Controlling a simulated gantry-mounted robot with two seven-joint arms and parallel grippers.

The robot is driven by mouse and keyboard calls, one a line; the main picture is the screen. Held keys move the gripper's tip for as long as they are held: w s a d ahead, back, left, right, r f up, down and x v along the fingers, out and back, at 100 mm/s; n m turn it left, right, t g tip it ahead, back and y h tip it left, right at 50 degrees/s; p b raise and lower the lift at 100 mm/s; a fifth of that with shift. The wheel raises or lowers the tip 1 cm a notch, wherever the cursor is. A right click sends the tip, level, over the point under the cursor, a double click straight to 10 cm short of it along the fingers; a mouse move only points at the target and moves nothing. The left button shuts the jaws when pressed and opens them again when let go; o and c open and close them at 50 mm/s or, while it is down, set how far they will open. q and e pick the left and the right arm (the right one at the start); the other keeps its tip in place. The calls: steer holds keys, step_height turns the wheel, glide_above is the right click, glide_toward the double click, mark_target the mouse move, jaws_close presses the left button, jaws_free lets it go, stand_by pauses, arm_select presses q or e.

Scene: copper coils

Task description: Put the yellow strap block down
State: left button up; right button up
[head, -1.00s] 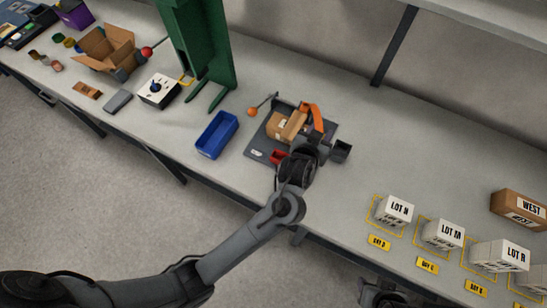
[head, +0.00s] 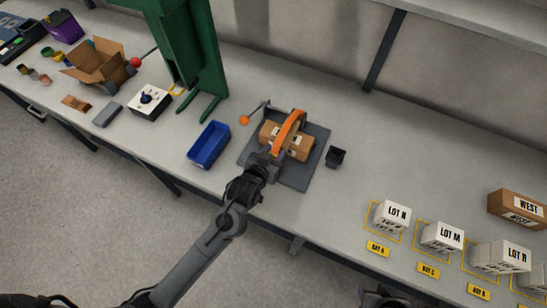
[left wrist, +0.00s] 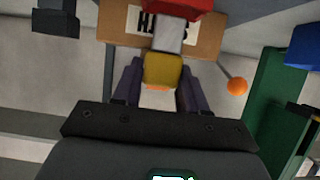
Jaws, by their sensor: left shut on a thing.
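The yellow strap block (left wrist: 163,70) sits between the two fingers of my left gripper (left wrist: 160,85) in the left wrist view. The gripper is shut on it. A grey piece and a red piece (left wrist: 178,5) show just beyond the block. In the head view my left gripper (head: 268,158) is at the near-left side of the brown box (head: 272,132), and the yellow block cannot be made out there. An orange band (head: 289,130) arches across the box, which sits on a dark grey base plate (head: 300,176). Whether the block touches the box is unclear.
A blue bin (head: 209,145) stands left of the plate, and a small dark cup (head: 335,157) stands right of it. An orange-knobbed lever (head: 245,120) is at the plate's back left. White lot boxes (head: 391,215) stand at the right. The bench between is clear.

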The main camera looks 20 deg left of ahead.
arm_select(q)
step_height(320, 180, down, 3)
stand_by(0.4)
steer(key=o, duration=1)
steer(key=shift+f, duration=0.1)
steer(key=shift+o, duration=0.2)
